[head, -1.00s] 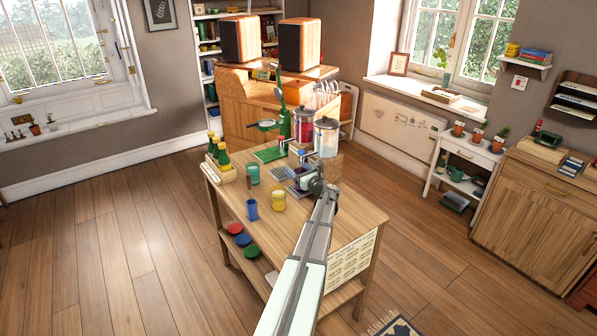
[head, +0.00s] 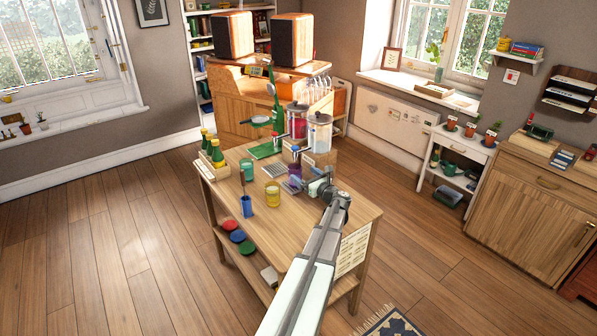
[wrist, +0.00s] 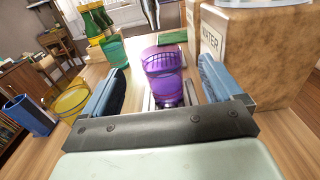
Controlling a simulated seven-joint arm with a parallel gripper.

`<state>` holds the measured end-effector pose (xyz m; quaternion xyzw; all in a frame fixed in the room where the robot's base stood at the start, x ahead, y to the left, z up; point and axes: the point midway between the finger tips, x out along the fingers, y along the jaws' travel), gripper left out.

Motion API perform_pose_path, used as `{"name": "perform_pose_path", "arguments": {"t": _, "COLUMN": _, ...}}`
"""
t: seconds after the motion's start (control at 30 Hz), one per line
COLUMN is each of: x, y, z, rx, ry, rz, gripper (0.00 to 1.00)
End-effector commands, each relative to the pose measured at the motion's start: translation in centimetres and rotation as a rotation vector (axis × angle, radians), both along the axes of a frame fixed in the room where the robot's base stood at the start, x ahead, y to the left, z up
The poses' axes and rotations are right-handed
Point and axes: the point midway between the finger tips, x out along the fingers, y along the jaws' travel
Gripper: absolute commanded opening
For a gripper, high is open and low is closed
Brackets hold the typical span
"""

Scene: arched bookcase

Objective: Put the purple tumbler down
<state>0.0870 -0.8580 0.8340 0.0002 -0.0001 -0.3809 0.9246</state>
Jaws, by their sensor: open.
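The purple tumbler (wrist: 163,72) stands upright between the fingers of my gripper (wrist: 165,88) in the wrist view. The fingers are spread wide, with a gap on each side of the tumbler. Its base is at a slatted metal tray (wrist: 150,103), partly hidden by the gripper's palm. In the head view the tumbler (head: 296,170) is small, just left of my gripper (head: 312,180), on the wooden table (head: 310,215).
A yellow glass (head: 272,194), a blue cup (head: 246,206) and a teal cup (head: 246,169) stand to the left. A box labelled WATER (wrist: 250,45) is close beside my right finger. Green bottles (wrist: 95,20) are behind. The table's front left is clear.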

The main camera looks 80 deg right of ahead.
Motion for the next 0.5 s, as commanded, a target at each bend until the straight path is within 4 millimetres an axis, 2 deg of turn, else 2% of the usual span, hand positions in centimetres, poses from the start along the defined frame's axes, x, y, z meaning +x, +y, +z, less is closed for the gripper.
{"name": "perform_pose_path", "arguments": {"t": 0.03, "x": -0.6, "y": 0.7, "z": 0.0, "rx": 0.001, "ry": 0.001, "rz": -0.002, "gripper": 0.93}}
{"name": "perform_pose_path", "arguments": {"t": 0.2, "x": -1.7, "y": 1.8, "z": 0.0, "rx": 0.000, "ry": 0.000, "rz": 0.000, "gripper": 0.93}}
{"name": "perform_pose_path", "arguments": {"t": 0.5, "x": -2.1, "y": 2.1, "z": 0.0, "rx": 0.000, "ry": 0.000, "rz": 0.000, "gripper": 0.93}}
